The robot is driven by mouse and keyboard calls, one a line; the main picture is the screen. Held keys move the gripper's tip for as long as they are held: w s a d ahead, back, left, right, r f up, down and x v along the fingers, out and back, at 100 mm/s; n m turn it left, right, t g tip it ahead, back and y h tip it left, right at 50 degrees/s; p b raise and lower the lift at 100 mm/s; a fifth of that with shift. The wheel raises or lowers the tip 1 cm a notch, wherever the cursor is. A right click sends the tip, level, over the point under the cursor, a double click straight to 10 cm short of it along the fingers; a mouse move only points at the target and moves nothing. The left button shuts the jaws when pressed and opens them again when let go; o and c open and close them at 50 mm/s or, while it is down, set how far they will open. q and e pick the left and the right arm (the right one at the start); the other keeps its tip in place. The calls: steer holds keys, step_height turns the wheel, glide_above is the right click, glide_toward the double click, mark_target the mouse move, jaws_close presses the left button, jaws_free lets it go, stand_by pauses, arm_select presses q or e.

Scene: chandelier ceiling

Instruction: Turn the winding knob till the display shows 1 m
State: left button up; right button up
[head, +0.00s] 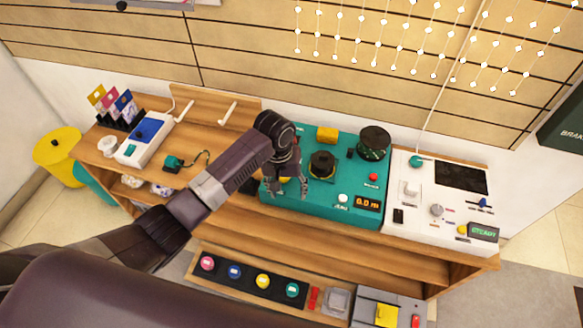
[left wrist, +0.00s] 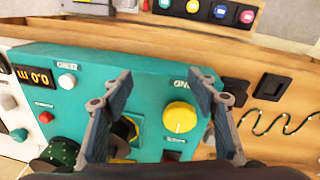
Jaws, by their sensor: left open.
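The teal winding console (head: 322,208) stands on the wooden bench. Its display (head: 367,203) reads 0.0 m, and it shows upside down in the left wrist view (left wrist: 35,77). The yellow winding knob (left wrist: 180,117) sits near the console's edge. In the head view my gripper mostly hides this knob. My left gripper (head: 287,191) is open above the knob's end of the console. In the left wrist view its fingers (left wrist: 160,82) are spread, with the knob between them in the picture and nothing held. My right gripper is not in view.
A black spool (head: 322,165), a dark green spool (head: 374,143), a red button (head: 373,177) and a white button (head: 343,197) are on the console. A white panel (head: 400,228) adjoins it at right. A small dark device with a cord (head: 173,161) lies at left.

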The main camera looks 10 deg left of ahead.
arm_select(q)
steer(key=w+a+r, duration=0.1)
steer(key=w+r, duration=0.1)
steer(key=w+a+r+n, duration=0.1)
steer(key=w+r, duration=0.1)
steer(key=r, duration=0.1)
steer(key=w+a+r+n+y, duration=0.1)
steer(key=w+r, duration=0.1)
steer(key=shift+w+a+r+g, duration=0.15)
steer(key=shift+w+a+g, duration=0.15)
steer(key=shift+w, duration=0.1)
step_height(320, 180, down, 8)
steer(key=shift+r, duration=0.2)
steer(key=c, duration=1.1)
